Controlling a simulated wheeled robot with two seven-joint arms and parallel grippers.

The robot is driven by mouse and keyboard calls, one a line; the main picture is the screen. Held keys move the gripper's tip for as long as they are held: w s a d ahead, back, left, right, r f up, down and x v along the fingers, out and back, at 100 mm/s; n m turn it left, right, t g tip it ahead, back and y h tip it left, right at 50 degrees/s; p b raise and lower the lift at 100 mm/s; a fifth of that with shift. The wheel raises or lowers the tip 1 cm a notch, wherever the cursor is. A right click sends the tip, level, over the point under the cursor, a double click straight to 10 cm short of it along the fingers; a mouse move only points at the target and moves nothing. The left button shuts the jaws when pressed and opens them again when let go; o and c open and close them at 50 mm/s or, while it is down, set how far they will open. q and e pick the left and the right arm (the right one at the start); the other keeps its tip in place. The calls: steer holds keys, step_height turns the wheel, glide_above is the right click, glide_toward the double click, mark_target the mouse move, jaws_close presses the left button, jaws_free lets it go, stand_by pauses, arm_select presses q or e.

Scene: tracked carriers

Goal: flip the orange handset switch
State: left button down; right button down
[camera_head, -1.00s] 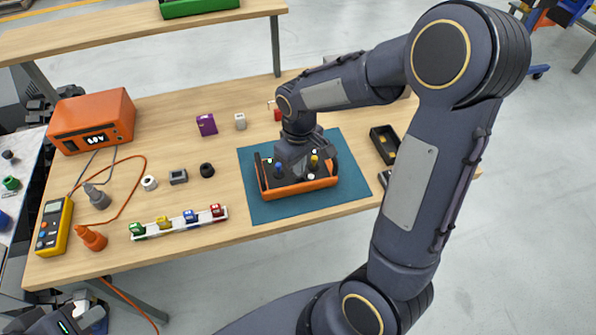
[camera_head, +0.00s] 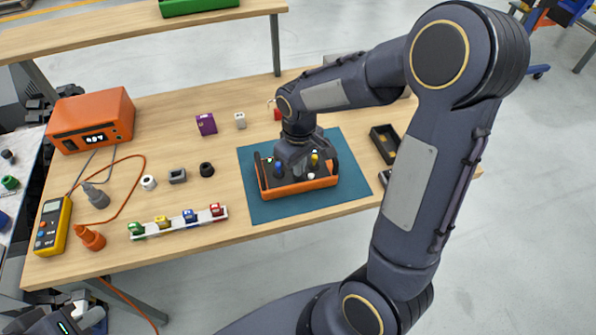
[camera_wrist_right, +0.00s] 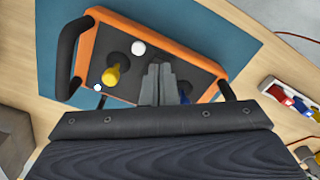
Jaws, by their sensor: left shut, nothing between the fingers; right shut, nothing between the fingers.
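The orange handset (camera_head: 301,188) lies on the teal mat (camera_head: 262,212). It has an orange rim, a black top and dark handles at its ends. In the right wrist view the handset (camera_wrist_right: 88,46) shows a yellow knob (camera_wrist_right: 115,74), a white round button (camera_wrist_right: 138,47) and a small white spot. A blue knob (camera_head: 279,169) is partly hidden behind my fingers in the wrist view. My right gripper (camera_head: 297,168) is shut and empty, fingertips (camera_wrist_right: 160,75) over the handset's top between the knobs; contact cannot be told. I cannot make out the switch. My left gripper (camera_head: 82,308) is shut at bottom left.
An orange instrument (camera_head: 92,120) stands at the table's back left, with a yellow meter (camera_head: 52,226) in front. A white rail (camera_head: 178,224) with coloured blocks lies left of the mat. A black tray (camera_head: 384,143) lies right of it. Small parts stand behind.

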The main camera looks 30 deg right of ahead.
steer(key=shift+f+b, duration=0.45)
steer(key=shift+f, duration=0.15)
stand_by(0.3)
step_height(320, 180, up, 7)
steer(key=p, duration=0.6)
stand_by(0.6)
steer(key=s+a+r+m+t+y, duration=0.2)
steer(key=s+r, duration=0.3)
steer(key=s, duration=0.3)
steer(key=s+a+r+m+t+y, duration=0.1)
steer(key=s+a+r+m+t, duration=0.1)
steer(key=s+r, duration=0.3)
steer(key=s+m+t, duration=0.1)
steer(key=s, duration=0.3)
steer(key=shift+t+y, duration=0.3)
steer(key=shift+y, duration=0.1)
steer(key=shift+a, duration=0.1)
